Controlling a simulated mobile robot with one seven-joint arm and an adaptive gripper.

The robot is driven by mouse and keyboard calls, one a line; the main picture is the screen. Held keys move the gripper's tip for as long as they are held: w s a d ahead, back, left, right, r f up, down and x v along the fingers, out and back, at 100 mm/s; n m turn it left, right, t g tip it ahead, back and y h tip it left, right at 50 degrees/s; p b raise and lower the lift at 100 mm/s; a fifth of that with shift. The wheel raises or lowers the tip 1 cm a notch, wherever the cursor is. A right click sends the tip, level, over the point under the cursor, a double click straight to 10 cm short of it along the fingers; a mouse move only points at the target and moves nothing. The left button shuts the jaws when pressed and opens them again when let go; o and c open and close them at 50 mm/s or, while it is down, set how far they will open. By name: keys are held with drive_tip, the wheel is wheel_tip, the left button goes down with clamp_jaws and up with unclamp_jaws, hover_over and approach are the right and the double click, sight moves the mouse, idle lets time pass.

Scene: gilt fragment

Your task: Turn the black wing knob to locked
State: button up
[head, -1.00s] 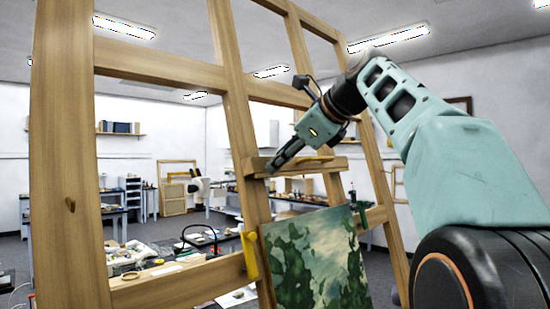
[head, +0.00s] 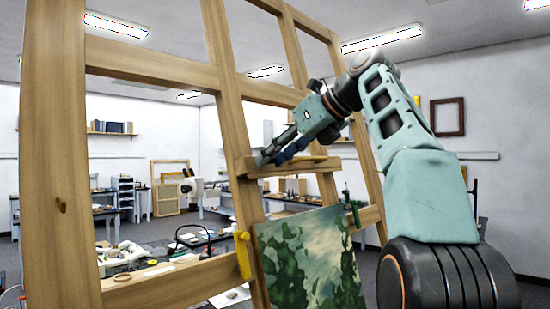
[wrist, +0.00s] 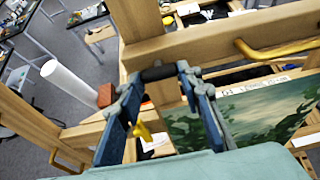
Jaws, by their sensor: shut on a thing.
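The black wing knob (wrist: 158,73) shows in the wrist view as a short dark bar on the wooden easel's ledge. My gripper (wrist: 159,75) has a fingertip at each end of it and is shut on it. In the head view my gripper (head: 265,158) reaches down from the right to the left end of the small ledge (head: 290,168) on the easel (head: 228,120). The knob is hidden behind the fingers there. I cannot read its angle or any locked mark.
A green painting (head: 312,260) stands below the ledge, between a yellow clamp (head: 243,254) and a green clamp (head: 352,212). Cluttered benches (head: 150,255) stand behind the easel.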

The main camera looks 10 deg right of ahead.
idle(0.4)
drive_tip(key=o, duration=1.2)
drive_tip(key=shift+c, duration=0.2)
drive_tip(key=s+d+r, duration=0.1)
drive_tip(key=s+d, duration=0.7)
drive_tip(key=s, duration=0.3)
drive_tip(key=shift+s+d+r, duration=0.3)
drive_tip(key=shift+s, duration=0.05)
